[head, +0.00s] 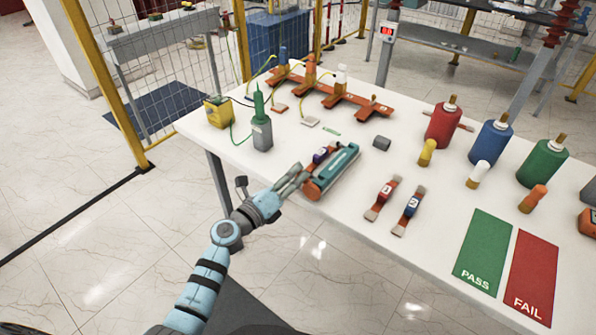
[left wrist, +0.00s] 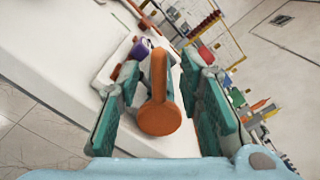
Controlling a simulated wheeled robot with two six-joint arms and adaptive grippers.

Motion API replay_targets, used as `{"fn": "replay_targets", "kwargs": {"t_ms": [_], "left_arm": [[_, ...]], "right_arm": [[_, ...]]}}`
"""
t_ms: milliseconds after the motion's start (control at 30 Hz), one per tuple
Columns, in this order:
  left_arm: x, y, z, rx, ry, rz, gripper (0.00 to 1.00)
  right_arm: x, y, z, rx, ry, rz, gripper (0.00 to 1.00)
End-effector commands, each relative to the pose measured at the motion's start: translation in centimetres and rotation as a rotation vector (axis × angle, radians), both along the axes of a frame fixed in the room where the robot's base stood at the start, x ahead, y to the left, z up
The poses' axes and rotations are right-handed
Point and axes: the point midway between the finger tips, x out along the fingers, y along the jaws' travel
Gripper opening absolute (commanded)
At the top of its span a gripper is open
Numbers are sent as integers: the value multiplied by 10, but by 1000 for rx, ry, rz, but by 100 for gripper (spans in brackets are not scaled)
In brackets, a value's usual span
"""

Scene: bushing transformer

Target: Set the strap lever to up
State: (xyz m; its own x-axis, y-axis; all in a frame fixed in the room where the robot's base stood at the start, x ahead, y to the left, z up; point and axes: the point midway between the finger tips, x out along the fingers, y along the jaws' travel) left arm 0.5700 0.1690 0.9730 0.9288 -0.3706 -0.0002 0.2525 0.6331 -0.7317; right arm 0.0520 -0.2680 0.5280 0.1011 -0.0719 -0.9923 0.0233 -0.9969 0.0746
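A teal and orange device (head: 335,170) lies at the near edge of the white table in the head view. Its orange handle-like part, which looks like the strap lever, has a rounded end and shows in the left wrist view (left wrist: 159,105). My left gripper (head: 299,172) is beside the device's near left end. In the left wrist view, its teal fingers (left wrist: 160,72) are spread on both sides of the orange part, with gaps visible. The fingers partly hide the device's body in that view. My right gripper is not in view.
The white table (head: 300,140) also holds a purple-topped piece (head: 322,154) beside the device, two labelled straps (head: 382,197), a grey cylinder (head: 381,143), and a green bottle-shaped unit (head: 261,130). Green PASS (head: 484,250) and red FAIL (head: 531,275) mats lie right.

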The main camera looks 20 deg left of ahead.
Motion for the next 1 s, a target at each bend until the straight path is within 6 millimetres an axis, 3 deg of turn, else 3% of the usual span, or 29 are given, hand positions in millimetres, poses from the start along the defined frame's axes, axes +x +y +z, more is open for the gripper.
{"fn": "replay_targets", "kwargs": {"t_ms": [200,467,667,1000], "left_arm": [[24,-9,-2,0,1,1,33],[26,-10,-1,1,1,1,33],[25,-10,-1,-1,1,2,1],[25,-9,-1,0,1,2,0]], "right_arm": [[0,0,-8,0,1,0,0],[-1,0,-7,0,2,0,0],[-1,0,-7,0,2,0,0],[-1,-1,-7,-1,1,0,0]]}}
